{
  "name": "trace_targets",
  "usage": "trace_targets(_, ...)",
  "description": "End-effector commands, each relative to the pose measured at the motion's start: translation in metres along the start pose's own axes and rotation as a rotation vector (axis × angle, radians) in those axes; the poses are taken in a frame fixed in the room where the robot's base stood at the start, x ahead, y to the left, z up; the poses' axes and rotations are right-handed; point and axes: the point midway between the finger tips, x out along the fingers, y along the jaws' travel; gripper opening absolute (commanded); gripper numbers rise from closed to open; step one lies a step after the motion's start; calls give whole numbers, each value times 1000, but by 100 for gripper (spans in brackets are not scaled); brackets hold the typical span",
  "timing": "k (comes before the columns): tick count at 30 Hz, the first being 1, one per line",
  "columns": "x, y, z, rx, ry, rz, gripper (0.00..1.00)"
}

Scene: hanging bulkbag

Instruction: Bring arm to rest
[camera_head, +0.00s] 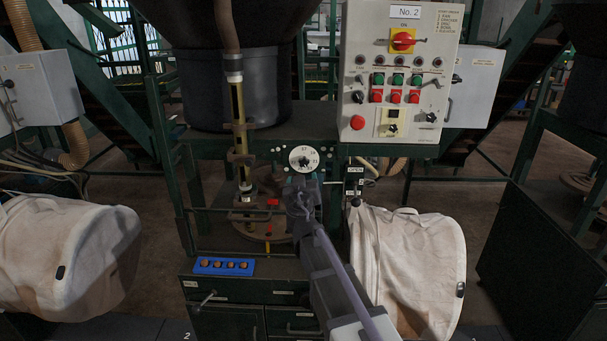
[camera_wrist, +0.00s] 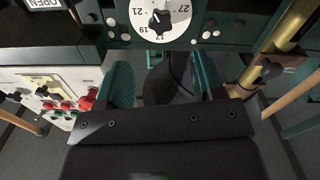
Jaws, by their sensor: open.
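My gripper (camera_head: 303,192) is at the middle of the head view, at the end of my arm, which reaches up from the lower right. It is just below a round white dial (camera_head: 304,158) on the green machine frame. In the wrist view my gripper (camera_wrist: 164,78) shows two teal fingers spread apart. A dark shape lies between or behind them; I cannot tell what it is. The fingers do not visibly grip anything. The dial (camera_wrist: 160,18) shows upside down just beyond the fingertips.
A control panel (camera_head: 400,70) with buttons and a red switch stands to the upper right. White bulk bags hang at the left (camera_head: 68,255) and right (camera_head: 412,262). A brass-coloured tube (camera_head: 239,120) stands left of the dial. A blue tray (camera_head: 223,266) sits on the cabinet.

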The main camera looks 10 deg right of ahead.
Motion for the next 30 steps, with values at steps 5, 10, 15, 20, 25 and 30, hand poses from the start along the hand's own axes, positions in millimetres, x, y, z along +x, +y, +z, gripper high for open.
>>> trace_targets(5,-2,0,0,0,0,0,62)
trace_targets(10,-2,1,0,-33,-1,5,62)
trace_targets(15,-19,40,28,-181,-178,196,62)
trace_targets(20,-110,82,117,-227,-760,268,62)
trace_targets(25,-240,65,180,-173,-1346,-84,62)
trace_targets(30,-313,46,186,-22,-1540,-346,62)
